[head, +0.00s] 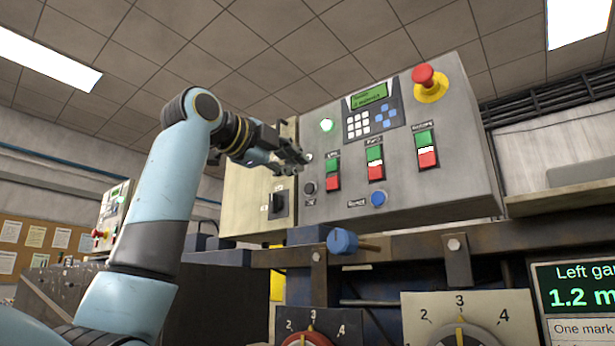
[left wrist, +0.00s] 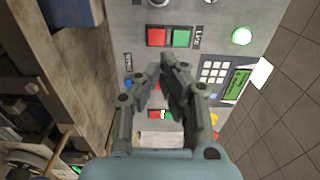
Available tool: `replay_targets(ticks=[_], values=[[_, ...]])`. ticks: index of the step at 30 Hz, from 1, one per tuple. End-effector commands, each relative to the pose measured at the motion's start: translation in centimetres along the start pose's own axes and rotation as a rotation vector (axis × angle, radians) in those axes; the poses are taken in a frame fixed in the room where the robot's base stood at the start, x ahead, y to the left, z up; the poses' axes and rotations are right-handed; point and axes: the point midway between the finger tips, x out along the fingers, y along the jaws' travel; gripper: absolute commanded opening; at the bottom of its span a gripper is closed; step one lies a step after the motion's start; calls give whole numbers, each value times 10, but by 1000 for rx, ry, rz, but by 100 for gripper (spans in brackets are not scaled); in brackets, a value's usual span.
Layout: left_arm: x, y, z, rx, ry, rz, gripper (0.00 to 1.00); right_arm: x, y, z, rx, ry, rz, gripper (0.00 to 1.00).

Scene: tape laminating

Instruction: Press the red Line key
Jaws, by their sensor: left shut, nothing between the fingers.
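The red Line key (head: 333,182) is the lower half of the leftmost key pair on the grey control box, below the green Line key (head: 332,165). In the left wrist view the red Line key (left wrist: 157,37) shows uncovered beyond the fingertips, beside the green key (left wrist: 181,38). My left gripper (head: 302,158) is shut and empty, in front of the panel's left part, up and left of the red key. In the left wrist view its fingers (left wrist: 163,68) point towards the Line pair. I cannot tell the exact gap to the panel. My right gripper is not in view.
Two more red and green key pairs (head: 375,163) (head: 426,148) are to the right. A red emergency button (head: 428,78), a keypad with a display (head: 369,96), a lit lamp (head: 326,125) and a blue button (head: 378,198) are on the panel. A blue knob (head: 342,241) sticks out below.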

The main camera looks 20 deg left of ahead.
Motion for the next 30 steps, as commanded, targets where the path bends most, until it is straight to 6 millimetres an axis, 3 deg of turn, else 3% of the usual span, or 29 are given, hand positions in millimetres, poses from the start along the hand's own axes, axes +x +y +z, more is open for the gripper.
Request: replay_targets(ticks=[3, 9, 14, 30], values=[[-16, 1, 1, 1, -2, -2, 0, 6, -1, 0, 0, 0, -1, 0], [-27, 0, 0, -1, -1, 0, 0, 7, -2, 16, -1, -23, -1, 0], [-27, -1, 0, -1, 0, 0, 0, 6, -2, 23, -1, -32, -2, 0], [-27, 0, 0, -1, 0, 0, 0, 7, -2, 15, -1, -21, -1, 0]])
